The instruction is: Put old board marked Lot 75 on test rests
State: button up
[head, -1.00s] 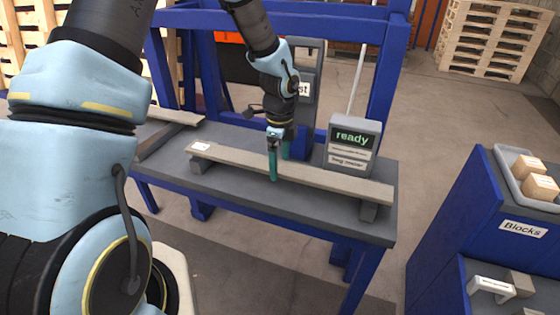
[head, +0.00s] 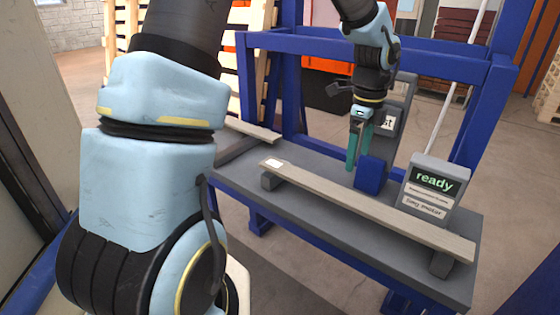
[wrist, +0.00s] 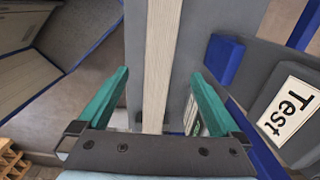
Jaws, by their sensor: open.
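A long pale board (head: 365,207) lies flat across two grey test rests, the left rest (head: 270,182) and the right rest (head: 440,264), on the grey bench. A white label (head: 274,163) is at its left end, too small to read. My gripper (head: 357,152) is open and empty just above the board, near its middle. In the wrist view the board (wrist: 162,50) runs between the two green fingers of my gripper (wrist: 160,75), with clear gaps on both sides.
A grey box reading "ready" (head: 436,182) stands behind the board's right half. A blue block (head: 371,175) and a "Test" sign (wrist: 289,108) are behind the board. Another board (head: 252,130) lies at the bench's left. A blue gantry frame (head: 420,57) rises behind.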

jog(key=s+a+n, duration=0.2)
jog(key=a+n, duration=1)
jog(key=a, duration=0.3)
jog(key=s+a+n+t, duration=0.1)
jog(key=s+a+n, duration=0.1)
jog(key=a+n, duration=1.1)
jog(key=shift+a+t, duration=0.3)
jog(key=shift+a, duration=0.75)
